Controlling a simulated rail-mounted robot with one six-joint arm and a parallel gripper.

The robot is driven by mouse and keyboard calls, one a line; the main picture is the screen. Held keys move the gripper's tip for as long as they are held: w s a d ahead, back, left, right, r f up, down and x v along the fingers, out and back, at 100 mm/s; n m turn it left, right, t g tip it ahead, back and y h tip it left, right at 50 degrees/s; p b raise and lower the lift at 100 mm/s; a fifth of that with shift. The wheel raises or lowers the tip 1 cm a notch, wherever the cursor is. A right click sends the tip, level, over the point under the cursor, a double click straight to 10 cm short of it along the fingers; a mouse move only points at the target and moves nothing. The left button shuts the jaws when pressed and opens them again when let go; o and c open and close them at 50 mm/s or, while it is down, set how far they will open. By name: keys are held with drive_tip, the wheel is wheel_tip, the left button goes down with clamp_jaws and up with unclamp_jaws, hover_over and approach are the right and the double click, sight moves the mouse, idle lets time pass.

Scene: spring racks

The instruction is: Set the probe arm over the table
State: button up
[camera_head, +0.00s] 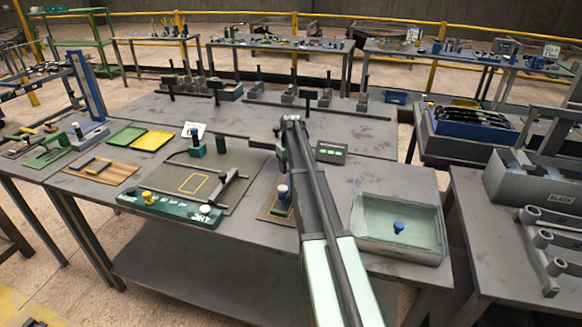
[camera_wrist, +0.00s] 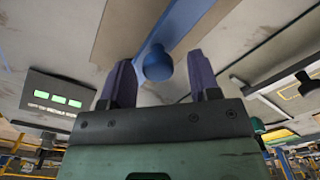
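A dark jointed arm (camera_head: 233,178), which looks like the probe arm, stands at the right side of a dark mat with a yellow outlined rectangle (camera_head: 193,184) on the grey table (camera_head: 100,225). My gripper is mostly hidden behind my own arm in the head view. In the wrist view my gripper (camera_wrist: 161,80) is open, its two purple fingers apart. A round blue knob (camera_wrist: 158,64) on a blue bar shows in the gap; I cannot tell whether it lies between the fingers or beyond them.
A green control panel (camera_head: 170,205) lies along the mat's front edge. A clear tray (camera_head: 375,245) with a blue knob inside is at the right. Green and yellow trays (camera_head: 152,140) and a tall blue post (camera_head: 86,88) are at the left. A display box (camera_head: 332,152) stands behind.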

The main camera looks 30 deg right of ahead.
wheel_tip(320, 180, up, 11)
drive_tip(key=p, duration=1.1)
drive_tip(key=shift+f, duration=0.1)
drive_tip(key=s+a+f+b, duration=0.1)
drive_tip(key=s+a, duration=1.3)
drive_tip(key=a, duration=0.2)
drive_tip(key=s+a+f+n+b, duration=0.1)
drive_tip(key=s+a, duration=1.4)
drive_tip(key=a, duration=0.2)
drive_tip(key=shift+a, duration=0.2)
